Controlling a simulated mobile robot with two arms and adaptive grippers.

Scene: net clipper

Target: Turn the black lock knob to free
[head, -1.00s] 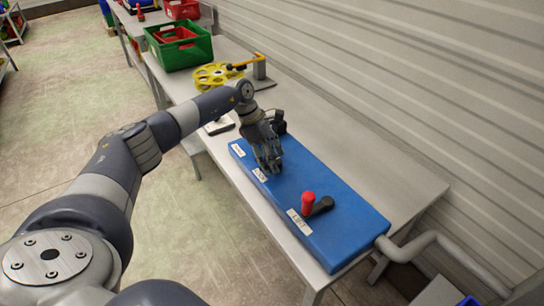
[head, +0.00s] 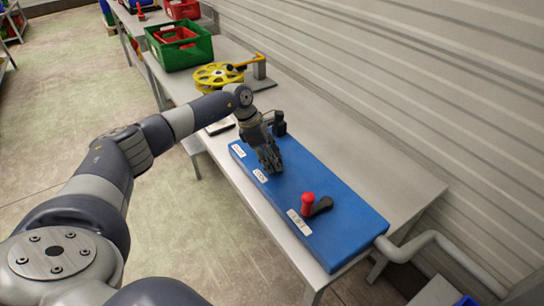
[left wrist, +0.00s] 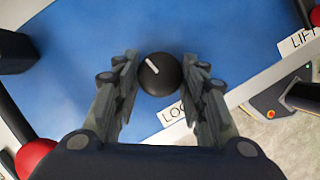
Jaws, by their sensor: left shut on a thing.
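The black lock knob (left wrist: 160,74) is round with a white pointer line across its top, on a blue box (head: 345,215). In the left wrist view the pointer slants toward the upper left, away from the partly covered "LOCK" label (left wrist: 172,115). My left gripper (head: 270,160) is over the box, with its fingers (left wrist: 158,80) on both sides of the knob, shut on it. In the head view the gripper hides the knob. My right gripper is not in view.
A red-tipped black lever (head: 308,202) stands by the "LIFT" label (head: 299,222). A black block (head: 279,127) is at the box's far end. A yellow wheel (head: 218,76) and green crate (head: 178,48) stand beyond. Bare table (head: 380,190) lies beside the wall.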

